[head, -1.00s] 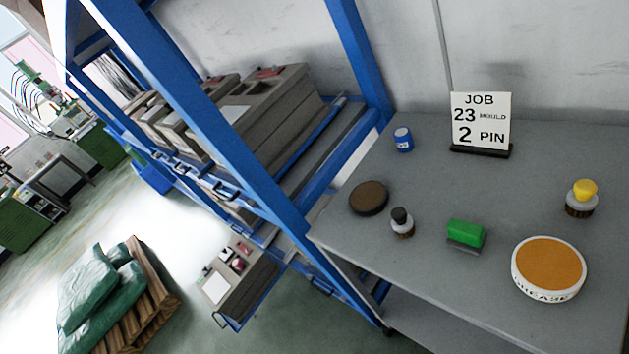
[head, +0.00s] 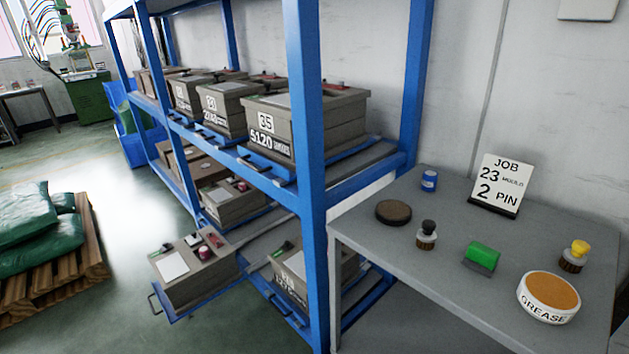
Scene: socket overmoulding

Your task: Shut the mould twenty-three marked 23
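Several grey box-like moulds stand on a blue rack. The nearest on the upper shelf (head: 304,120) carries a plate reading 35. The plates on the moulds behind it are too small to read surely. One mould (head: 195,272) sits low on a pulled-out blue tray, with a white sheet and red items on top; no number is readable on it. I cannot tell which mould is 23. My gripper is not in view.
The blue rack's front post (head: 307,160) stands between the moulds and the grey bench (head: 400,250). A pallet with green sacks (head: 40,235) lies at left; floor between is clear.

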